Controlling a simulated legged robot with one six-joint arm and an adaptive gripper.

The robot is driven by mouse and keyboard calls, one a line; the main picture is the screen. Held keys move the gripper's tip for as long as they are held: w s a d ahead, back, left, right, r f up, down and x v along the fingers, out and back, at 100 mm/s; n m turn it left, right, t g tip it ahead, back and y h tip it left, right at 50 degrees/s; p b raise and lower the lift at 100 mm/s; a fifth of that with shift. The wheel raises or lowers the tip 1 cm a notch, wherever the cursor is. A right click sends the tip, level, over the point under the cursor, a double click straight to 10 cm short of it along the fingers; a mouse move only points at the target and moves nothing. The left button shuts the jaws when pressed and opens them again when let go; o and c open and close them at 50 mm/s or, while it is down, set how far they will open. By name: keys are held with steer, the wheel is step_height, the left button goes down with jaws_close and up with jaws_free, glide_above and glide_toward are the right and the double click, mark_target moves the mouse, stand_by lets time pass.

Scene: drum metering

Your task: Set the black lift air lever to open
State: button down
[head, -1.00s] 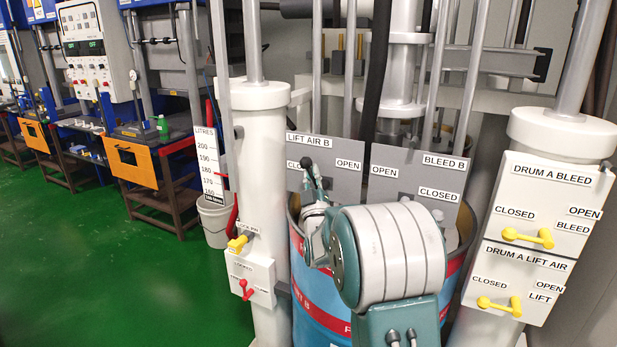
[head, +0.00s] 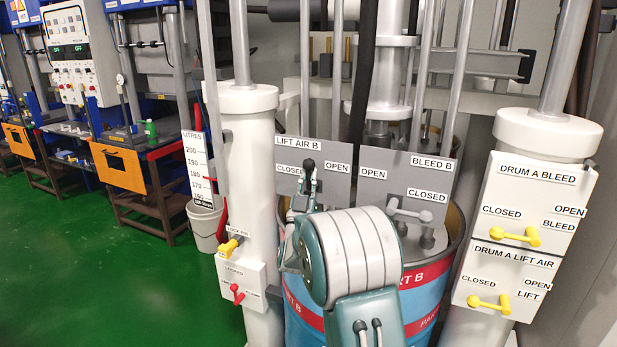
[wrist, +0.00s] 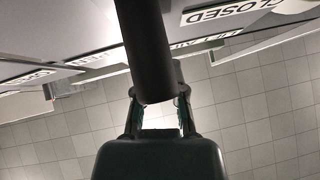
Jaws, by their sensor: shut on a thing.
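The black lift air lever (head: 309,164) is on the grey LIFT AIR B panel (head: 318,196). It stands nearly upright, its dark end between the CLOSED (head: 290,169) and OPEN (head: 338,166) labels. My gripper (head: 310,183) is at the lever, just below its dark end. In the wrist view my gripper (wrist: 158,103) is shut on a thick dark handle (wrist: 146,45), which runs up between the fingers. My arm hides the lever's lower part and pivot in the head view.
To the right is the BLEED B panel (head: 432,171) with a grey lever (head: 410,212). Yellow DRUM A levers (head: 515,237) are at far right. A white post (head: 248,160) with yellow and red handles stands left. A blue and red drum (head: 423,300) is below. Green floor at left is clear.

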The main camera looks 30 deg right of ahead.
steer(key=shift+f, duration=0.2)
steer(key=c, duration=0.7)
jaws_free()
steer(key=shift+a+r, duration=0.15)
steer(key=v, duration=1.2)
